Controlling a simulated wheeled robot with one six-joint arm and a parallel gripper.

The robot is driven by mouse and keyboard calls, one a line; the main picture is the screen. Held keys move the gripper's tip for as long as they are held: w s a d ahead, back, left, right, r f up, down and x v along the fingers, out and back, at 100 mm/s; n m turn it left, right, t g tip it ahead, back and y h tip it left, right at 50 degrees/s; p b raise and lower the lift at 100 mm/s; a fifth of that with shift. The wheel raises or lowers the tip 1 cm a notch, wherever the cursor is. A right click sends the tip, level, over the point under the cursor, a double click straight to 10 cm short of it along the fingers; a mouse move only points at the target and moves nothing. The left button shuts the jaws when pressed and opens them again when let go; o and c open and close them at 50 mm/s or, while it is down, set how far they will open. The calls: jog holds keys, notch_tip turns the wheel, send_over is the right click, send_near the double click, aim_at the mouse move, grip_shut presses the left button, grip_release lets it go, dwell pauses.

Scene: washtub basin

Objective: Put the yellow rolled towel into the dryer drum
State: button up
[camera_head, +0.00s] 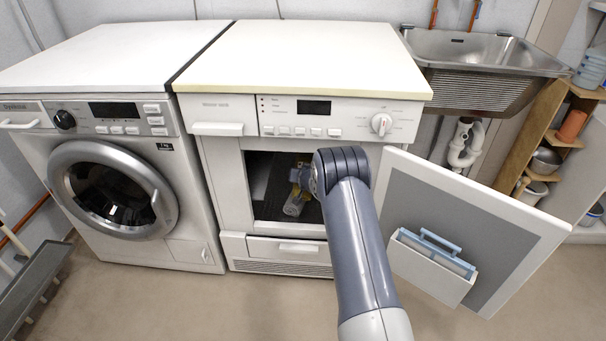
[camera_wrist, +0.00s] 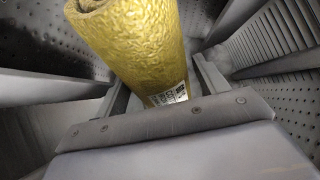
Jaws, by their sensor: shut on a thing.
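The yellow rolled towel (camera_wrist: 135,45) fills the upper middle of the wrist view, with a small printed label at its lower end. My gripper (camera_wrist: 165,88) is shut on that lower end, one finger on each side. Grey perforated and ribbed walls of the dryer drum (camera_wrist: 35,40) surround the towel in the wrist view. In the head view my arm reaches through the open front of the dryer (camera_head: 222,165), and my gripper (camera_head: 296,195) is inside the dark opening. The towel is mostly hidden there, so I cannot tell whether it touches the drum.
The dryer door (camera_head: 510,215) stands open to the right, with a white holder (camera_head: 430,268) on its inner face. A washing machine (camera_head: 110,190) stands close on the left. A metal sink (camera_head: 480,60) is at the back right. The floor in front is clear.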

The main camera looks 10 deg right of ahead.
jog(key=shift+w, duration=0.15)
jog(key=o, duration=1.2)
jog(key=shift+s+r+b, duration=0.15)
jog(key=shift+s+b, duration=0.25)
jog(key=shift+b, duration=0.2)
jog(key=b+v, duration=0.2)
jog(key=v, duration=0.6)
jog(key=shift+r, duration=0.25)
jog(key=shift+v, duration=0.85)
